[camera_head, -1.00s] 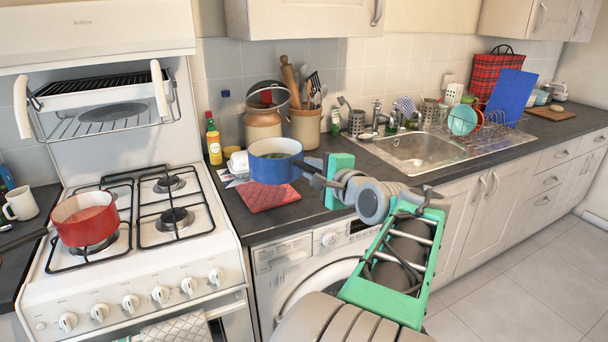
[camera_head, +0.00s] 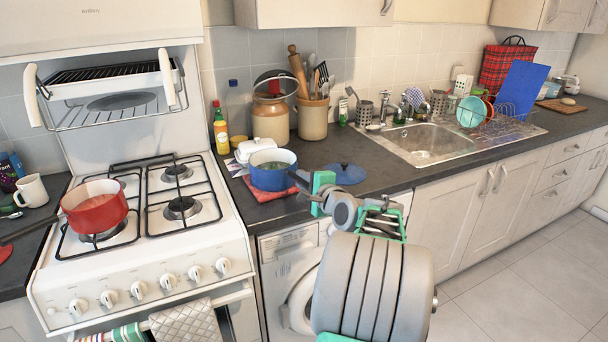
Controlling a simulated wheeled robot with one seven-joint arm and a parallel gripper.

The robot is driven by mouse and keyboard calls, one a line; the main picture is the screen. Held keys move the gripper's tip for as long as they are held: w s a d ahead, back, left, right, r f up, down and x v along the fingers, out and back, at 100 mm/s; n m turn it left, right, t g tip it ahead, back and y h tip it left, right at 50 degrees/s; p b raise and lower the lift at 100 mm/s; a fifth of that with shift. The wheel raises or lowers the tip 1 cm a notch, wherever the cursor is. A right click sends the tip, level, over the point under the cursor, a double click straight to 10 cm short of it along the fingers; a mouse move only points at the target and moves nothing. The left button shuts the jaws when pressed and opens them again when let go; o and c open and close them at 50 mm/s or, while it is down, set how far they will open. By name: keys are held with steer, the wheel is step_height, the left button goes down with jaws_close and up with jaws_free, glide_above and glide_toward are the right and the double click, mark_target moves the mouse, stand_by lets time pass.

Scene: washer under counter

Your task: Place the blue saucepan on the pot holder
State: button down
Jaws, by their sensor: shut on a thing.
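The blue saucepan (camera_head: 272,170) is upright over the red pot holder (camera_head: 262,192) on the dark counter, between the stove and the sink. The pan covers most of the pot holder, and only red edges show around its base. The pan looks to be resting on it, though a small gap cannot be ruled out. My gripper (camera_head: 306,181) is at the pan's right front side, shut on its handle. The gripper and arm hide most of the handle.
A blue lid (camera_head: 345,174) lies on the counter right of the pan. A white lidded pot (camera_head: 256,148) stands close behind it. A jar (camera_head: 271,118) and a utensil crock (camera_head: 313,118) stand by the wall. The stove holds a red pan (camera_head: 95,209).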

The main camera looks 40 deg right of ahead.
steer(key=shift+r, duration=0.3)
steer(key=c, duration=1.6)
jaws_free()
steer(key=shift+f, duration=0.35)
steer(key=shift+c, duration=0.2)
steer(key=o, duration=0.4)
steer(key=shift+c, duration=0.2)
